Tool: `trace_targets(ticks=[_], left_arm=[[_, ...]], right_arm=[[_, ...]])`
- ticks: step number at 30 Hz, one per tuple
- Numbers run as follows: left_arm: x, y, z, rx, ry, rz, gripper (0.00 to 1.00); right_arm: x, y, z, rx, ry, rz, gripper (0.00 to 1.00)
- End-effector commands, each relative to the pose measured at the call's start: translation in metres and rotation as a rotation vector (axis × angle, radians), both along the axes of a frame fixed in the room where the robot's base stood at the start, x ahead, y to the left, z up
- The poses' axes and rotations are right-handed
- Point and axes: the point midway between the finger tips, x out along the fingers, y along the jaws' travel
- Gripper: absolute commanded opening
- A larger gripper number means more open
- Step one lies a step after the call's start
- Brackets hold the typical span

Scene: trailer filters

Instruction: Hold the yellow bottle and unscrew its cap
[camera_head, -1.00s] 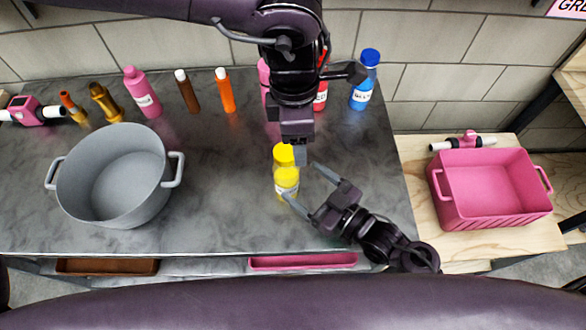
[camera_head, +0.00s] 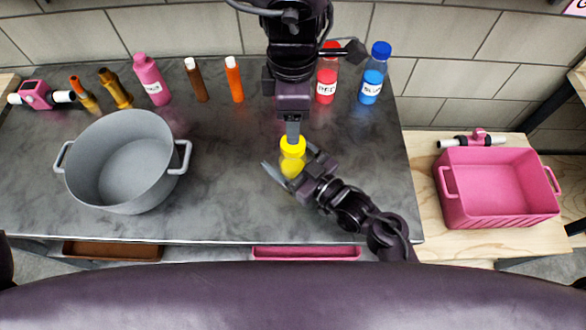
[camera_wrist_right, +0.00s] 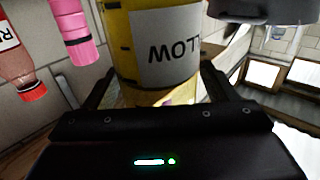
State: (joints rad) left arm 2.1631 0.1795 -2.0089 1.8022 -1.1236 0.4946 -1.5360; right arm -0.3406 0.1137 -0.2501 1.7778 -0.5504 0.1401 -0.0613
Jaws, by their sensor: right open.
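The yellow bottle (camera_head: 292,168) with its yellow cap (camera_head: 293,146) stands upright on the grey counter. My right gripper (camera_head: 293,165) is open, with its fingers on either side of the bottle's body. In the right wrist view the labelled bottle (camera_wrist_right: 150,50) fills the space between the two fingers, with gaps showing beside it. My left gripper (camera_head: 293,136) points down from above at the cap. Its fingers overlap the cap's far edge, and I cannot tell whether they touch it or how wide they are. The bottle's lower part is partly hidden by my right gripper.
A grey pot (camera_head: 122,165) stands at the left. Along the wall are a pink bottle (camera_head: 152,80), a red bottle (camera_head: 327,75), a blue bottle (camera_head: 373,75) and several smaller containers. A pink crate (camera_head: 465,205) sits on the wooden surface at the right.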

Motion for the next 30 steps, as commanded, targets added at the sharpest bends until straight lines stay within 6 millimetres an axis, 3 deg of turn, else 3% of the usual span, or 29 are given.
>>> trace_targets(ticks=[4, 21, 26, 30], left_arm=[[-0.0001, -0.0001, -0.0001, 0.0, 0.0, 0.0, 0.61], [-0.0001, -0.0001, -0.0001, 0.0, 0.0, -0.006, 0.61], [0.0, -0.0001, -0.0001, 0.0, 0.0, -0.119, 0.61], [0.0, -0.0002, -0.0001, 0.0, 0.0, -0.362, 0.61]], right_arm=[[-0.0002, -0.0001, -0.0002, 0.0, 0.0, 0.0, 0.77], [-0.0004, -0.0004, -0.0004, -0.001, 0.001, 0.0, 0.02], [-0.0004, -0.0004, -0.0004, -0.001, 0.001, 0.0, 0.0], [-0.0005, -0.0005, -0.0005, -0.001, 0.001, 0.0, 0.0]])
